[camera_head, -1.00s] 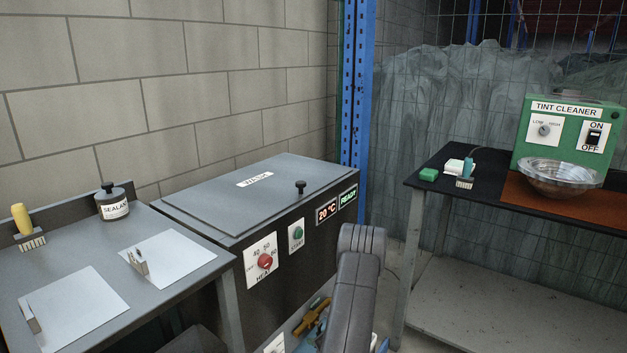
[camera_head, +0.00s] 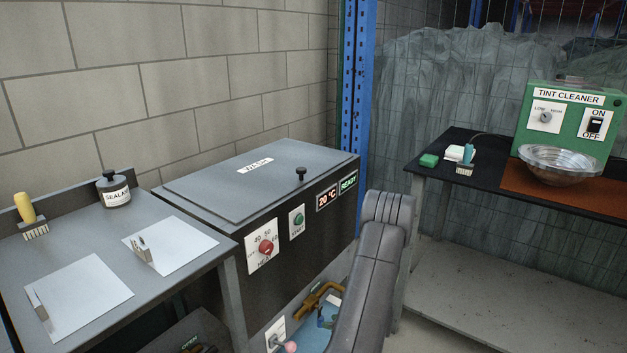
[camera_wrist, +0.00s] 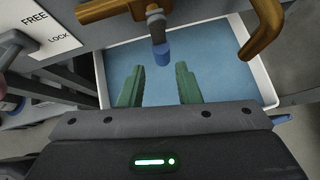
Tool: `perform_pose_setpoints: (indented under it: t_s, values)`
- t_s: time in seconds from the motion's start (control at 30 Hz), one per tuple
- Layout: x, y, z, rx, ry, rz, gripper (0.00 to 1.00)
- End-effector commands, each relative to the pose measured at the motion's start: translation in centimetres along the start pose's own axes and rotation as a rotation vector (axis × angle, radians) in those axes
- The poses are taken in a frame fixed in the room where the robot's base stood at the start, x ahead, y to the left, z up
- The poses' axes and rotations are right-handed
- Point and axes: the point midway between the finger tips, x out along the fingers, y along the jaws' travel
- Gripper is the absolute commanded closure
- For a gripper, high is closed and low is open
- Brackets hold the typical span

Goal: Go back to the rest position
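My gripper (camera_wrist: 158,88) shows in the wrist view with its two green fingers apart and nothing between them. Its fingers are over a white-rimmed tray with a blue inside (camera_wrist: 205,75). A blue-tipped spout (camera_wrist: 162,52) hangs just beyond the fingertips, apart from them as far as I can tell. In the head view my grey arm reaches down in front of the dark heating cabinet (camera_head: 310,225), and my gripper is hidden there.
A brass pipe (camera_head: 318,298) and a FREE/LOCK plate (camera_wrist: 40,22) sit low on the cabinet. A side table (camera_head: 185,280) with papers, a sealant jar (camera_head: 114,190) and a yellow-handled brush (camera_head: 25,208) stands left. A bench (camera_head: 480,143) with a green tint cleaner (camera_head: 568,120) stands right.

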Motion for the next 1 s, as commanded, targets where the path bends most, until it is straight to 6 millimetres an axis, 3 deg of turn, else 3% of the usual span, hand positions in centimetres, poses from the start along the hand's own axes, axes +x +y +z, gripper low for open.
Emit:
perform_pose_setpoints:
  t_s: [0.5, 1.0]
  values:
    - [10.1, -0.1, 0.0, -0.006, -0.002, -0.006, 0.70]
    - [9.8, -0.9, 0.2, -0.081, -0.021, -0.072, 0.70]
